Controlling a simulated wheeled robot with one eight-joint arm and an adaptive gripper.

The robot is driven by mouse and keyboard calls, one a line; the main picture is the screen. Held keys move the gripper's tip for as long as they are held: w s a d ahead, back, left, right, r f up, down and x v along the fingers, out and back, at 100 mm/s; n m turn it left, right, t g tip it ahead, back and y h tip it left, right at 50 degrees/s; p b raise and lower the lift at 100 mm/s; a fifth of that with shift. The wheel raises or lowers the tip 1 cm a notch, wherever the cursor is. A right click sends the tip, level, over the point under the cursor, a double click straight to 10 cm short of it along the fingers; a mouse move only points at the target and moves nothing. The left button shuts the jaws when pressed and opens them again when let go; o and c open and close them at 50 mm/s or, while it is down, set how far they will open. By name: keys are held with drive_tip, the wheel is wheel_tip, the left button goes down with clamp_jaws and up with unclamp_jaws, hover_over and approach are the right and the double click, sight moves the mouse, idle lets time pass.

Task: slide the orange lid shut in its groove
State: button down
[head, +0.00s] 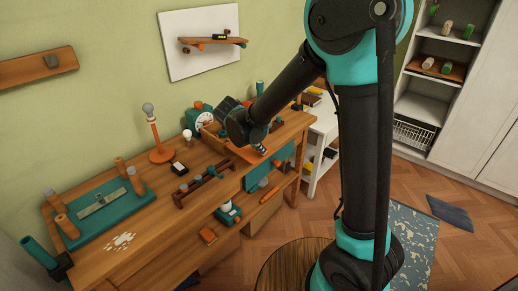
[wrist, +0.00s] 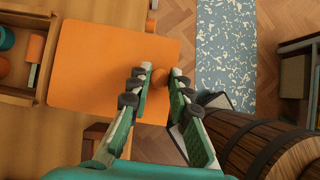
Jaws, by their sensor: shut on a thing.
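The flat orange lid (wrist: 95,65) fills the upper middle of the wrist view. Its left edge meets a wooden box (wrist: 22,99) whose open part shows at the left, so the box is uncovered there. The groove itself is not clear to see.
Inside the box are a teal piece (wrist: 6,38) and an orange block (wrist: 35,47). A barrel (wrist: 262,150) stands at the lower right of the wrist view. A wooden rack (head: 203,184) lies along the bench front.

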drive_tip(key=shift+w+a, duration=0.65)
drive_tip(key=shift+a, duration=0.05)
idle(4.9)
drive_tip(key=shift+s+d, duration=0.2)
idle(0.5)
drive_tip(key=shift+r, duration=0.1)
idle(1.2)
drive_tip(key=shift+w+a, duration=0.25)
